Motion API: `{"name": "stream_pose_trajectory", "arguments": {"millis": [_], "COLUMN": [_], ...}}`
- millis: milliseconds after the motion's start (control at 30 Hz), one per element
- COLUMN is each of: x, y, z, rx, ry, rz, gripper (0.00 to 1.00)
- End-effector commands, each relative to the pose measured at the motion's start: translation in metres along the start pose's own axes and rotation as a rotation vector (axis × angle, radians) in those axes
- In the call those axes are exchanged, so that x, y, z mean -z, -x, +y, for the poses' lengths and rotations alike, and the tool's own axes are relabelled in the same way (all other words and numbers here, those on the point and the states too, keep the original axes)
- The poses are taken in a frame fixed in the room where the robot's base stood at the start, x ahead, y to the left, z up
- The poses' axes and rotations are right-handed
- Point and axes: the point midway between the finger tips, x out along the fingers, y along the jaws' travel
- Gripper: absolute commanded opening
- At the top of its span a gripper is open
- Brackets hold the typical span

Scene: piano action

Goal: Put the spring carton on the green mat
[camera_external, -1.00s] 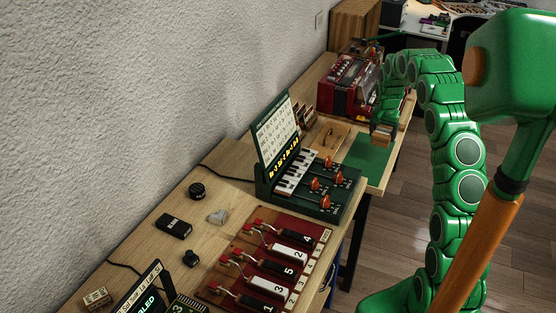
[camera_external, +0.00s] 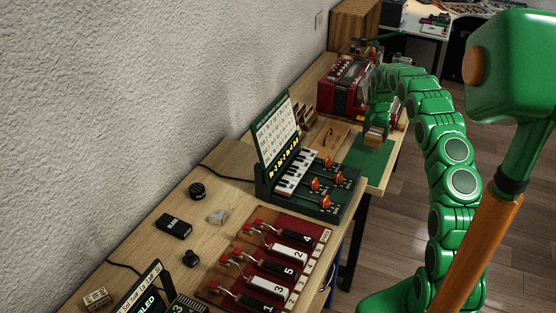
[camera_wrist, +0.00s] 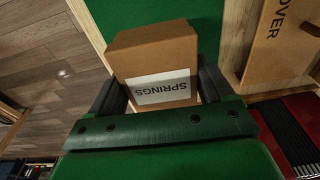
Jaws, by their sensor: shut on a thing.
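The spring carton (camera_wrist: 155,58) is a brown box with a white label reading "SPRINGS" in the wrist view. My gripper (camera_wrist: 160,90) is shut on it, with one dark finger on each side. In the external view the carton (camera_external: 376,134) is small, below my gripper (camera_external: 378,128). The green mat (camera_external: 372,161) lies on the bench near its right edge; in the wrist view the mat (camera_wrist: 130,14) shows behind and beside the carton. The carton appears above or at the mat's far part; I cannot tell whether its underside touches.
A wooden board marked "OVER" (camera_wrist: 283,45) lies beside the mat. A red accordion (camera_external: 345,84) stands behind it. A green keyboard unit (camera_external: 308,178) stands nearer, left of the mat. The bench edge and open floor (camera_external: 410,185) are to the right.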

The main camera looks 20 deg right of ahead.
Motion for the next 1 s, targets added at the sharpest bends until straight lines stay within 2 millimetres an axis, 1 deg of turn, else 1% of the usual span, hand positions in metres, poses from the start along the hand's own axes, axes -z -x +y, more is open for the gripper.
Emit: {"name": "stream_pose_trajectory", "arguments": {"millis": [100, 367, 533, 600, 733, 1000], "x": [0.005, 0.008, 0.012, 0.01, 0.007, 0.007], "y": [-0.008, -0.014, -0.022, -0.034, -0.049, -0.051], "z": [-0.003, -0.005, -0.008, -0.006, -0.007, -0.008], "rx": [0.0, -0.001, -0.001, -0.001, -0.001, 0.0], "ry": [0.0, 0.0, 0.0, -0.001, 0.0, 0.0], "rz": [0.0, -0.001, -0.002, -0.002, -0.002, -0.001], "gripper": [0.49, 0.49, 0.49, 0.49, 0.49, 0.49]}}
